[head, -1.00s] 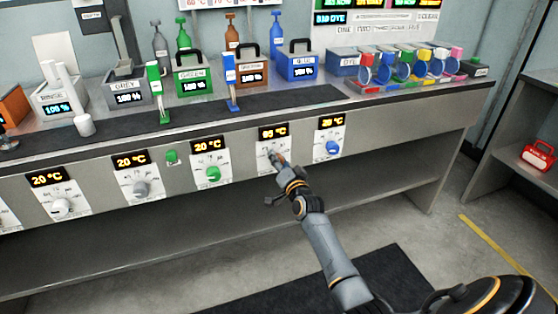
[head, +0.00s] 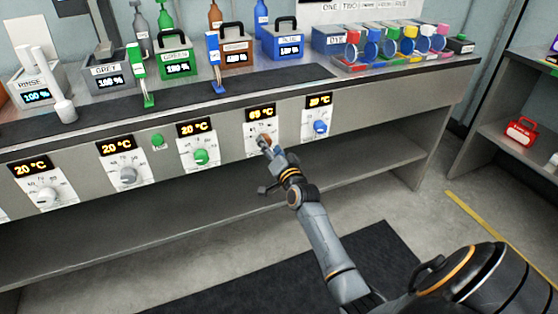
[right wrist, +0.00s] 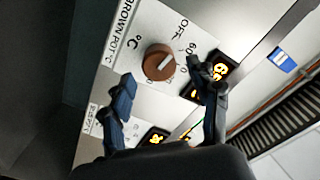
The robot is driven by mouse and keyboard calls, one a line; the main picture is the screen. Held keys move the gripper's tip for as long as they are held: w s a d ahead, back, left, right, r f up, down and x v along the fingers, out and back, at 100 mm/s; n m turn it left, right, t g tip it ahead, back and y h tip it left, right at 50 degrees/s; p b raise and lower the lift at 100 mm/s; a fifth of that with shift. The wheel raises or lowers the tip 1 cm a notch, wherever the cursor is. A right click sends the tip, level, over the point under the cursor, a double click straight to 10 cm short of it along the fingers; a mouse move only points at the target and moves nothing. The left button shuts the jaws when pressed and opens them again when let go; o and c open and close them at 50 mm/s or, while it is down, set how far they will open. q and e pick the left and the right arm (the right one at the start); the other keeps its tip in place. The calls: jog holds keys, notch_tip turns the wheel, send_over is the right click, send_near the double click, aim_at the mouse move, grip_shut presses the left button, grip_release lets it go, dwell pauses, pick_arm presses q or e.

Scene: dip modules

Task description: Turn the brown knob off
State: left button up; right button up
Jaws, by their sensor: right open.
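The brown knob (right wrist: 157,63) is on a white dial plate marked "BROWN POT", "OFF" and "60" in the right wrist view. Its white pointer line faces the "60" side rather than "OFF". My right gripper (right wrist: 162,74) is open, with one finger on either side of the knob; I cannot tell whether they touch it. In the head view the right gripper (head: 265,142) is in front of the brown knob's panel (head: 253,142) and mostly hides the knob. A lit display (head: 261,114) above it seems to read about 60 °C. My left gripper is not in view.
A blue knob (head: 320,127) is just right of the panel, a green knob (head: 201,157) to its left and a grey knob (head: 128,175) farther left. The counter above (head: 300,82) holds labelled pots. An open shelf (head: 350,160) lies below.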

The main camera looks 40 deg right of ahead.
jog(key=v, duration=0.8)
jog(key=shift+s, duration=0.2)
jog(key=s+a+f+n+g+y, duration=0.2)
jog(key=s+a+f+n+g, duration=0.15)
jog(key=a+f, duration=0.45)
jog(key=s+a+f+n+g+y, duration=0.3)
jog(key=s+a+f+n, duration=0.15)
jog(key=f, duration=0.65)
jog(key=s+a+f+n+g, duration=0.3)
jog(key=s+a+f+g, duration=0.2)
jog(key=s+f, duration=0.65)
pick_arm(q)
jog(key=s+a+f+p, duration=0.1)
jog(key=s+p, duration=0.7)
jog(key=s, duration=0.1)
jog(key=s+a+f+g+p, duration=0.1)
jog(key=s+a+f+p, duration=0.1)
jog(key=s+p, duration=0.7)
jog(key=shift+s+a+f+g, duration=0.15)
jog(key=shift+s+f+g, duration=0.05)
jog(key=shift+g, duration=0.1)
pick_arm(e)
jog(key=s+f+n+g, duration=0.1)
jog(key=s+f+g, duration=0.1)
jog(key=s, duration=1.3)
jog(key=s+f+n+g, duration=0.2)
jog(key=s+f, duration=0.3)
jog(key=s, duration=1)
jog(key=shift+d+g+h, duration=0.3)
jog(key=shift+g, duration=0.15)
